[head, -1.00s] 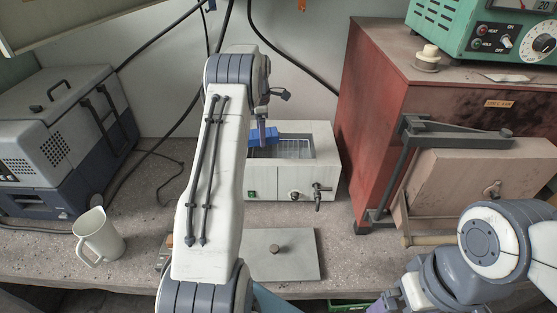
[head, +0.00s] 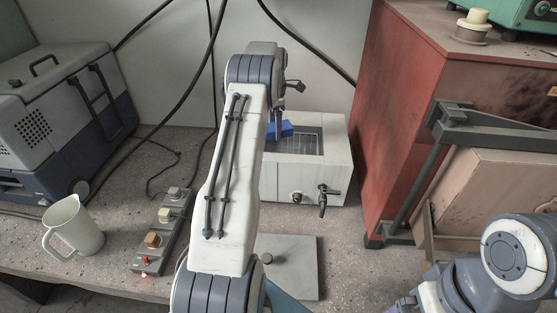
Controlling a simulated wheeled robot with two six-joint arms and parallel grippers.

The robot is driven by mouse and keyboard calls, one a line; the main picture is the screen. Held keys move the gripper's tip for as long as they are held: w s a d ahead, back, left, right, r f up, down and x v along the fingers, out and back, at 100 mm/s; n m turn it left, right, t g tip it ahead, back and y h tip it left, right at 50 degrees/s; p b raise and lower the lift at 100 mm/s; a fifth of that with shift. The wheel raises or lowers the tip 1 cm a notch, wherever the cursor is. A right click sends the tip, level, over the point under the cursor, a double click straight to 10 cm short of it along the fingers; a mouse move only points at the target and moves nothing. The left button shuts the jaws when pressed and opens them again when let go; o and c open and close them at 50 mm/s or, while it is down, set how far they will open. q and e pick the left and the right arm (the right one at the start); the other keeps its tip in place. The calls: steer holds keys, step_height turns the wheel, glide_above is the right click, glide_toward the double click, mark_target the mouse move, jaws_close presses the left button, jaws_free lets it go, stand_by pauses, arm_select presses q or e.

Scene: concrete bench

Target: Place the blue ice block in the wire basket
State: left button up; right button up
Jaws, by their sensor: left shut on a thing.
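The blue ice block (head: 285,129) shows at the back left of the opening of a white bath-like box (head: 340,160), partly hidden by my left arm. The wire basket (head: 306,146) is a metal grid inside that opening, in front of and right of the block. My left gripper (head: 272,127) is shut on the block; its fingertips are mostly hidden behind my arm. I cannot tell whether the block touches the basket. A purple part of my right gripper (head: 404,304) shows at the bottom edge, and its jaws are not clear.
A grey lid with a knob (head: 290,262) lies before the box, whose front has a tap (head: 323,198). A switch strip (head: 160,230) and white jug (head: 73,228) stand left. A red cabinet (head: 400,110) stands close on the right.

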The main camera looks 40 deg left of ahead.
arm_select(q)
step_height(320, 180, down, 10)
steer(key=shift+r+p, duration=0.1)
steer(key=shift+p, duration=0.85)
steer(key=shift+f, duration=0.25)
steer(key=o, duration=1.5)
steer(key=shift+o, duration=0.2)
steer(key=shift+r, duration=0.1)
step_height(320, 180, up, 12)
steer(key=shift+r+b, duration=0.1)
steer(key=shift+b, duration=1)
